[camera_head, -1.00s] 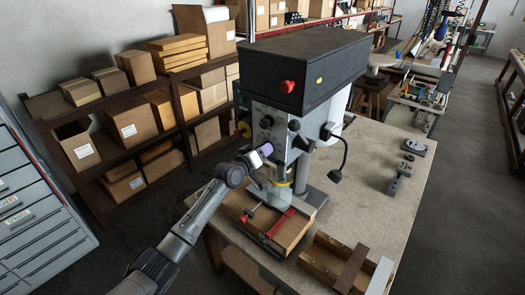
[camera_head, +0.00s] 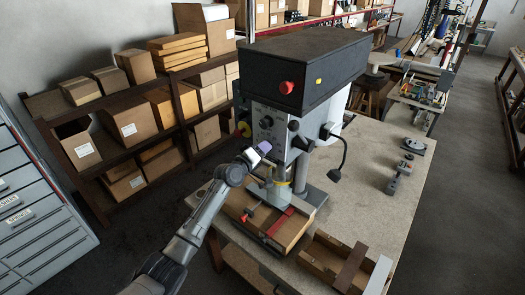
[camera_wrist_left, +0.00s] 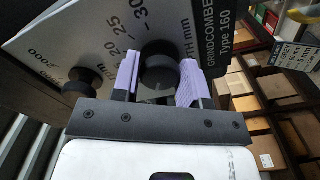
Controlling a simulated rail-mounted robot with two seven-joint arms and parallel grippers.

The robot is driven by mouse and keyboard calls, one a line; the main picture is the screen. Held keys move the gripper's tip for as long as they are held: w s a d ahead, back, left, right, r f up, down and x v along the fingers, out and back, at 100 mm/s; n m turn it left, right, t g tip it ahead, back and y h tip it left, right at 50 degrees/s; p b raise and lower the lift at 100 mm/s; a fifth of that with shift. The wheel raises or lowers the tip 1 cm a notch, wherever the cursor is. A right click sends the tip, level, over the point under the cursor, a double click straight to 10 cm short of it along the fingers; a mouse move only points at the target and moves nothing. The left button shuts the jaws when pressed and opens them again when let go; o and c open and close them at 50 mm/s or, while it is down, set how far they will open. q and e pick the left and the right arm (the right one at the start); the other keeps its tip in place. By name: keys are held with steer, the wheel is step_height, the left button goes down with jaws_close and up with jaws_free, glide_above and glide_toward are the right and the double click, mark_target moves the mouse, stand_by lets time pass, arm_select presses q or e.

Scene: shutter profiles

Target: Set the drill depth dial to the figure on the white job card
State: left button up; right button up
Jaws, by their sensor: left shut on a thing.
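The drill press (camera_head: 305,75) stands on the workbench, with its control panel (camera_head: 268,125) facing left. My left gripper (camera_head: 262,149) is at the lower part of that panel. In the left wrist view, its two purple-padded fingers (camera_wrist_left: 157,80) are on either side of a round black knob (camera_wrist_left: 159,70) and shut on it. The scale around this knob reads 20, 25, 30 and ends in "mm"; its pointer is hidden. A second black knob (camera_wrist_left: 88,86) is to the left. A pale printed card (camera_wrist_left: 293,52) is at right; I cannot tell whether it is the job card.
A wooden tray (camera_head: 291,243) with red-handled tools is under the drill. Another open box (camera_head: 323,262) is at the bench's front. Shelves of cartons (camera_head: 128,122) are behind left.

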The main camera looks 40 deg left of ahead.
arm_select(q)
steer(key=o, duration=0.9)
steer(key=s+b, duration=0.2)
steer(key=s, duration=1.2)
steer(key=shift+a, duration=0.15)
steer(key=shift+w, duration=0.1)
